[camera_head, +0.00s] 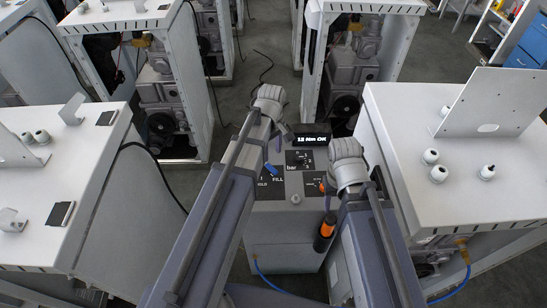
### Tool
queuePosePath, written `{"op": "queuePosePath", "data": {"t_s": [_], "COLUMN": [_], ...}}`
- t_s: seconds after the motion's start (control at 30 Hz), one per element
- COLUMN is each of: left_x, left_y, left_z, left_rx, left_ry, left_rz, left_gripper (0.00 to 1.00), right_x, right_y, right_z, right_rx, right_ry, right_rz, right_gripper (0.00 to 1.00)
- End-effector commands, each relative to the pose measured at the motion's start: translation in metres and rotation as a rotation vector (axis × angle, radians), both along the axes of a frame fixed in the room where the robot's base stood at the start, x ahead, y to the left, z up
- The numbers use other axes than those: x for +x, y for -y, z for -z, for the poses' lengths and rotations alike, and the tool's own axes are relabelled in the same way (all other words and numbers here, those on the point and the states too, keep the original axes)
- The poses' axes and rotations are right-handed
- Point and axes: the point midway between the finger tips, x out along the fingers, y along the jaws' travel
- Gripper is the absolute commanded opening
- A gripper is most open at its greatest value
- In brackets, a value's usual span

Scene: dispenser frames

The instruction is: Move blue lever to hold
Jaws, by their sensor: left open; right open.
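The blue lever (267,169) sits on a dark plate on top of the grey control box (297,212), between a partly covered label ending in "OLD" on its left and the label "FILL" on its right. My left gripper (280,131) is above the far left part of the box, beyond the lever and apart from it. It is open and appears empty; its fingers are small and partly hidden. My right gripper (347,160) is over the right edge of the box, away from the lever. It is open, with its fingers mostly hidden.
A display (310,136) reading "12 Nm OK" stands at the box's back. A "bar" panel (299,160) and an orange lever (322,186) are close by. An orange-handled tool (325,232) is at the front right. White dispenser frames (450,205) crowd both sides.

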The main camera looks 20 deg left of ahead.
Motion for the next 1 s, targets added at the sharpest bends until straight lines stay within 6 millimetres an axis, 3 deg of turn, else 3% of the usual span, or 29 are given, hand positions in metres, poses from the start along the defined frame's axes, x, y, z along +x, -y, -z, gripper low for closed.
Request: {"op": "queuePosePath", "data": {"t_s": [0.33, 0.8, 1.0], "left_x": [0.0, 0.0, 0.0], "left_y": [0.0, 0.0, 0.0], "left_z": [0.012, 0.069, 0.079], "left_rx": [0.0, 0.0, 0.0], "left_ry": [0.0, 0.0, 0.0], "left_rz": [0.001, 0.002, 0.002], "left_gripper": [0.55, 0.55, 0.55], "right_x": [0.0, 0.0, 0.0], "right_y": [0.0, 0.0, 0.0], "right_z": [0.012, 0.069, 0.079], "right_rx": [0.0, 0.0, 0.0], "right_ry": [0.0, 0.0, 0.0], "right_rz": [0.0, 0.001, 0.001], "right_gripper": [0.5, 0.5, 0.5]}}
